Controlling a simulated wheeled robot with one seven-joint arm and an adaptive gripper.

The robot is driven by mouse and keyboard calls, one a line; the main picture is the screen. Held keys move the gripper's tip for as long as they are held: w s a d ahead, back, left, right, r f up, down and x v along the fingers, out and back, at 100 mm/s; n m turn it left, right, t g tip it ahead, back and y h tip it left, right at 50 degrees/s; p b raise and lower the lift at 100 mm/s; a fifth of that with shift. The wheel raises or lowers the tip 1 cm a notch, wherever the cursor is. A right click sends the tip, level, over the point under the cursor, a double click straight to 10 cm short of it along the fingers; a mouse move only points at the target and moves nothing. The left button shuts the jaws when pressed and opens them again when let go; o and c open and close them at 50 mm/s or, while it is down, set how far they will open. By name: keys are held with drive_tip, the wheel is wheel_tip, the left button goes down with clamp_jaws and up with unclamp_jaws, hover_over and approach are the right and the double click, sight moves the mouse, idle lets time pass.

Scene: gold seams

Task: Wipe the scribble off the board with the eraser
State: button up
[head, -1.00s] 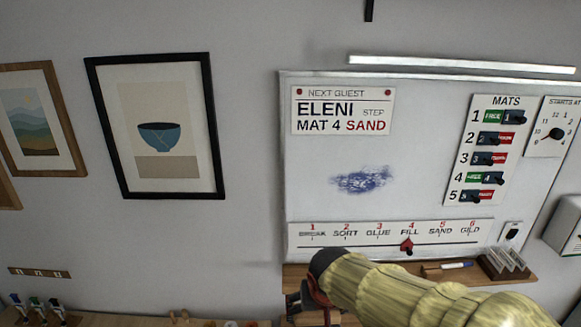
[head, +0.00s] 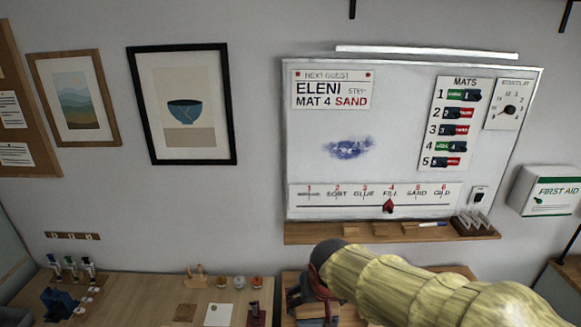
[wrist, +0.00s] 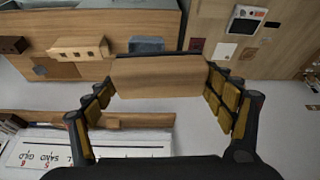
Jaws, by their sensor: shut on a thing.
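The blue scribble (head: 348,148) is a dense smudge in the middle of the whiteboard (head: 400,120) in the head view. My gripper (head: 308,298) is low in the head view, below the board and its ledge, and partly hidden behind my yellow-sleeved arm. In the wrist view my gripper (wrist: 165,95) is shut on a wooden block, which I take as the eraser (wrist: 158,78); a dark strip runs along its far edge. The eraser is apart from the board. The scribble does not show in the wrist view.
The wooden ledge (head: 300,233) under the board carries small wooden pieces, a marker (head: 433,224) and a card holder (head: 475,222). A slider strip (head: 340,205), MATS panel (head: 455,80) and name card (head: 330,103) surround the scribble. A workbench (head: 150,290) with tools stands lower left.

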drive_tip(key=w+a+f+n+b, duration=0.15)
drive_tip(key=w+f+b, duration=0.25)
drive_tip(key=w+f, duration=0.45)
drive_tip(key=d+f+b, duration=0.4)
drive_tip(key=f+b, duration=0.1)
drive_tip(key=f, duration=0.6)
drive_tip(key=s+d+f+m+b, duration=0.1)
drive_tip(key=d+f+b, duration=0.3)
drive_tip(key=f, duration=0.7)
drive_tip(key=s+d+f+m+b, duration=0.1)
drive_tip(key=d+f+b, duration=0.4)
drive_tip(key=f, duration=0.6)
drive_tip(key=shift+d+b, duration=0.35)
drive_tip(key=shift+d, duration=0.25)
drive_tip(key=shift+r+m, duration=0.25)
